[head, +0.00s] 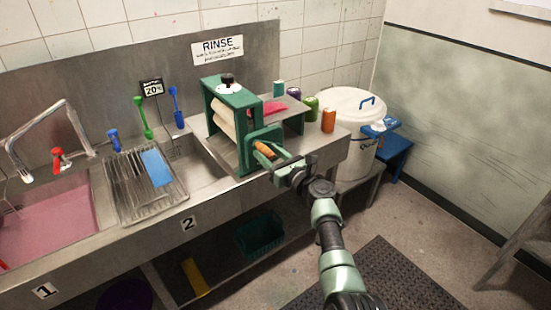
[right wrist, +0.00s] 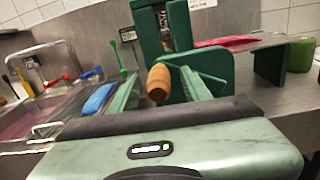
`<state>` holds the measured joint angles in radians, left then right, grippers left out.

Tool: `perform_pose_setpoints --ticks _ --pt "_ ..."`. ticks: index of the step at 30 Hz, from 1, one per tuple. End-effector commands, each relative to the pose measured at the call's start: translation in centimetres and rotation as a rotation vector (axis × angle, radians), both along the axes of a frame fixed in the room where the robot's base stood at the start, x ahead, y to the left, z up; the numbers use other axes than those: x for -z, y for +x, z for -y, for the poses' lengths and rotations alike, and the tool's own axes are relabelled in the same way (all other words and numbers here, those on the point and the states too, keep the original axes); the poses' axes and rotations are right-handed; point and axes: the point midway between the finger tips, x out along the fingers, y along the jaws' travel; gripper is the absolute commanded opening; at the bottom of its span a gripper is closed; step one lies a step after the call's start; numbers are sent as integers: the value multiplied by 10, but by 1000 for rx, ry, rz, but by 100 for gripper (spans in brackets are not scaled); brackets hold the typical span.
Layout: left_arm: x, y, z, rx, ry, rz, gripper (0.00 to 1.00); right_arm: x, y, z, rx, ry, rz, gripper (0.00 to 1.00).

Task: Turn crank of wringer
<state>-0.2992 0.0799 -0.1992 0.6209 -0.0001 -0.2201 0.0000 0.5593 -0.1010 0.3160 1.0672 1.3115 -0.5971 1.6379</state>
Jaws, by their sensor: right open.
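The wringer (head: 232,122) is a green frame with pale rollers and a black knob on top, standing on the steel counter. Its crank has an orange-brown wooden handle (head: 264,149) on the front side. The handle also shows in the right wrist view (right wrist: 158,84), pointing toward the camera. My right gripper (head: 271,155) is at the crank handle. In the right wrist view its open green fingers (right wrist: 159,90) lie left and right of the handle, with a visible gap on each side. Part of the crank is hidden by the gripper. My left gripper is not in view.
Right of the wringer stand a green shelf with red cloth (head: 274,107), coloured jars (head: 328,120) and a white lidded tub (head: 352,105). Left are a rack with a blue sponge (head: 155,168) and a pink-filled sink (head: 45,225). A dark mat (head: 375,275) lies on the floor.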

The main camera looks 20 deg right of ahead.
Motion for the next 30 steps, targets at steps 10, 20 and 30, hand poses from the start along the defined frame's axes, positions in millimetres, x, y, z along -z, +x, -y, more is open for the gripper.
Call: perform_pose_setpoints --ticks 10,20,30 --pt "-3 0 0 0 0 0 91 0 -45 17 0 -1 2 48" --pt "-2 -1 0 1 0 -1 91 -1 -52 20 -2 0 1 48" --pt "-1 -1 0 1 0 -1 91 10 -54 19 -2 -26 -10 48"
